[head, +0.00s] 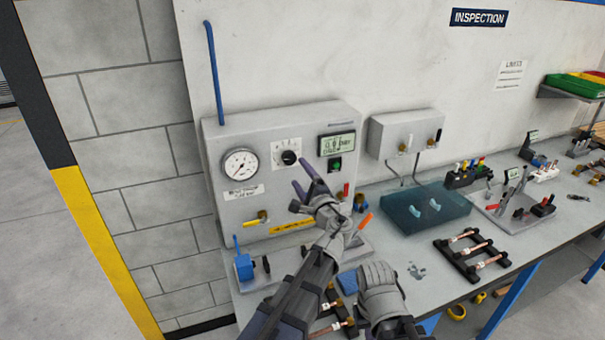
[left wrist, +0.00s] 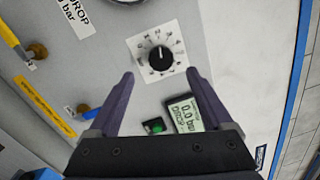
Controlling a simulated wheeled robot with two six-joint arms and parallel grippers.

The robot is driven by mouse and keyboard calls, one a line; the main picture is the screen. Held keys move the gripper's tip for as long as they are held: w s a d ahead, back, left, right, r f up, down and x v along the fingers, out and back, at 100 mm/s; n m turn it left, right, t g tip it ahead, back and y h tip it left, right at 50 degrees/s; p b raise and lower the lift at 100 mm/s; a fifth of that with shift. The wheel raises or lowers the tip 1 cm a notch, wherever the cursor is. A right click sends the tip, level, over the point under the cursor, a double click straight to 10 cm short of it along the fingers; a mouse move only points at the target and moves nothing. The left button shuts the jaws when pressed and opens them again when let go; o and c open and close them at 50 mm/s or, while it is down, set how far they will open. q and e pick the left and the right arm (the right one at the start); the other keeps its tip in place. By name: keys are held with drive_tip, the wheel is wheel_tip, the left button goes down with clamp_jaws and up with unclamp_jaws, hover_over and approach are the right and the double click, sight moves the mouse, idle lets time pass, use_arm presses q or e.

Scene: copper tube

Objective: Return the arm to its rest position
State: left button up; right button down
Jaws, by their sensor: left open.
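My left gripper (head: 304,176) is in front of the grey test panel (head: 235,135). Its two dark fingers are spread apart with nothing between them. In the left wrist view the open fingers (left wrist: 160,74) point at the black rotary knob (left wrist: 159,58) on its white scale plate. The fingertips lie to either side of the knob in the picture, seemingly short of the panel. The knob also shows in the head view (head: 289,157), above the gripper. My left arm reaches up from the bottom over the bench.
A gauge (head: 239,163), a display (head: 337,143) and colored-handled valves sit around the panel. A blue-green tray (head: 425,208) and a black rack with copper tubes (head: 472,255) lie on the bench to the right. Copper pieces (head: 335,328) lie below my arm.

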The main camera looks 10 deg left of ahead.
use_arm(q)
drive_tip(key=s+d+f+n+g+h, duration=0.1)
drive_tip(key=s+f+n+g+h, duration=0.3)
drive_tip(key=s+f+n+g, duration=0.85)
drive_tip(key=s+d+f+m+g+h, duration=0.1)
drive_tip(key=s+d+f+h, duration=0.2)
drive_tip(key=s+d+f, duration=0.2)
drive_tip(key=s+d+f+m+g+h, duration=0.1)
drive_tip(key=s+d+f+h, duration=0.2)
drive_tip(key=s, duration=0.9)
drive_tip(key=d+f, duration=0.3)
drive_tip(key=shift+d+m+g, duration=0.15)
drive_tip(key=shift+m+g, duration=0.2)
